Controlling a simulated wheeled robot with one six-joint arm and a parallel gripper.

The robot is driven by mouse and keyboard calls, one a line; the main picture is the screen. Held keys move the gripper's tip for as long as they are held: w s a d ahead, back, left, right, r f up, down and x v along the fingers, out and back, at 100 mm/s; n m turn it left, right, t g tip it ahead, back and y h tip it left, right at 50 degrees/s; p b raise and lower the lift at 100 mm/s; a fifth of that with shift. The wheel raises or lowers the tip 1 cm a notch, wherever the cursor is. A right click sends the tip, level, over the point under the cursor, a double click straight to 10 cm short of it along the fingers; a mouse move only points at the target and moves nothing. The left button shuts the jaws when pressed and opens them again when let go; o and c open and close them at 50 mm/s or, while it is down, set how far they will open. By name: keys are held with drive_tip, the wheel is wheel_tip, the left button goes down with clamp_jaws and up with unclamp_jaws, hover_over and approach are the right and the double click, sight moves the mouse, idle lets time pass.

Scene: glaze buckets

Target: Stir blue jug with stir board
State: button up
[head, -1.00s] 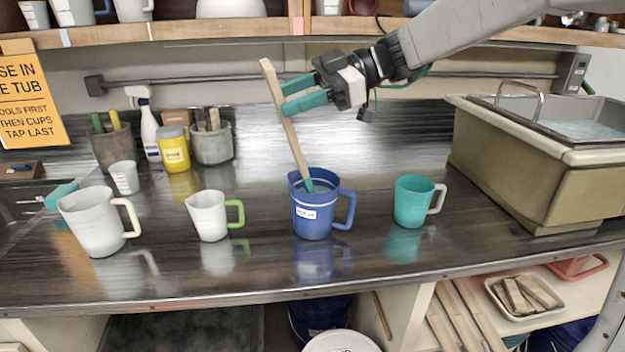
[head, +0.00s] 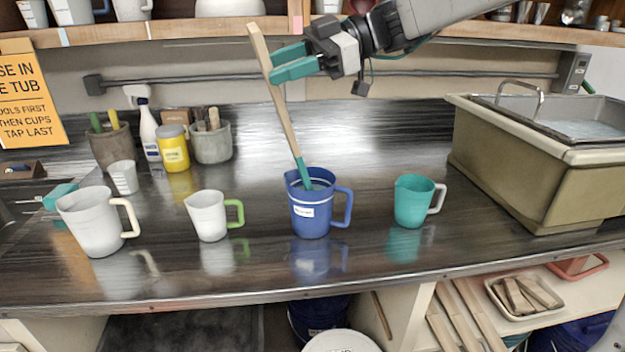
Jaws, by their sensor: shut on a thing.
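The blue jug (head: 311,215) stands upright on the dark counter, with a white label on its front and its handle to the right. The stir board (head: 283,110) is a long wooden stick with a teal lower end. It leans up and to the left, and its teal end is inside the jug's mouth; the tip is hidden by the jug wall. My gripper (head: 272,66), with teal fingers, is shut on the upper part of the stir board, above the jug.
A teal jug (head: 413,202) stands right of the blue jug. A white jug with green handle (head: 208,216) and a larger white jug (head: 92,222) stand to the left. A sink tub (head: 540,165) fills the right end. A shelf (head: 200,31) runs above.

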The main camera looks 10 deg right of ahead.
drive_tip(key=shift+s+a+r, duration=0.3)
drive_tip(key=shift+s+r, duration=0.05)
drive_tip(key=shift+r, duration=0.8)
drive_tip(key=shift+s+a+r, duration=0.3)
drive_tip(key=shift+s+r, duration=0.1)
drive_tip(key=shift+r, duration=0.7)
drive_tip(key=shift+s+a+r, duration=0.3)
drive_tip(key=shift+s+r, duration=0.05)
drive_tip(key=shift+r, duration=0.8)
